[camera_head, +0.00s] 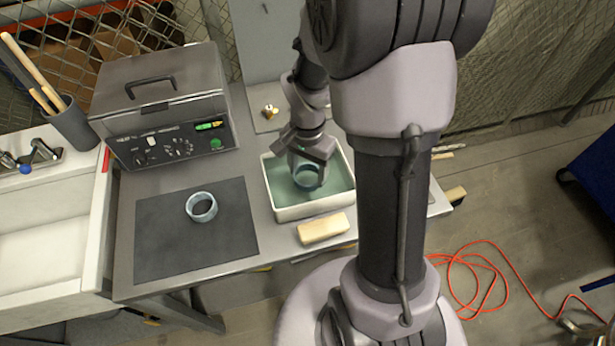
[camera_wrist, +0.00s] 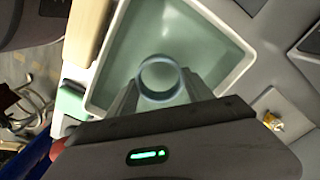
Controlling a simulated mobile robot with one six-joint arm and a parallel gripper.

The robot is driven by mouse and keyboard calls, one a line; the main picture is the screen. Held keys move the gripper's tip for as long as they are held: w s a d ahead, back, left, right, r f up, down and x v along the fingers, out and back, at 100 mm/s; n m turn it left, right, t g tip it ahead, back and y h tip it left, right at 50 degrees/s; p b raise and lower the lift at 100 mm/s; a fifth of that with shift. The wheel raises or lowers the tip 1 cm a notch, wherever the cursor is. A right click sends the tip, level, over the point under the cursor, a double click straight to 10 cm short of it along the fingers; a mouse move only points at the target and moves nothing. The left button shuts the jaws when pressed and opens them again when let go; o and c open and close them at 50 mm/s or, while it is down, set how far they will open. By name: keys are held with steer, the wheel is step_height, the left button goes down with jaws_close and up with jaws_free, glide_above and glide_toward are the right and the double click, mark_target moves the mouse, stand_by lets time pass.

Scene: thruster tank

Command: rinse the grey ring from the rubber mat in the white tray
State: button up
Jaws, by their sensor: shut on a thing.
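A grey-blue ring (camera_head: 308,177) is in my gripper (camera_head: 309,168), over or in the greenish liquid of the white tray (camera_head: 300,211). The wrist view shows the ring (camera_wrist: 160,61) between the two fingers of my gripper (camera_wrist: 160,88), which are shut on it. I cannot tell how deep the ring sits in the liquid. The white tray also shows in the wrist view (camera_wrist: 107,50). A second, lighter grey-blue ring (camera_head: 201,216) rests on the dark rubber mat (camera_head: 160,235), left of the tray. Its centre is open.
A wooden block (camera_head: 323,229) lies in front of the tray. A grey machine with a lid (camera_head: 165,105) stands behind the mat. A small brass fitting (camera_head: 270,112) sits behind the tray. A white sink (camera_head: 45,220) is at the left. Most of the mat is bare.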

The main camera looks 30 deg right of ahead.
step_height(320, 180, up, 7)
steer(key=p, duration=0.4)
steer(key=shift+p, duration=0.4)
steer(key=shift+f, duration=0.1)
stand_by(0.6)
step_height(320, 180, up, 4)
steer(key=p, duration=0.3)
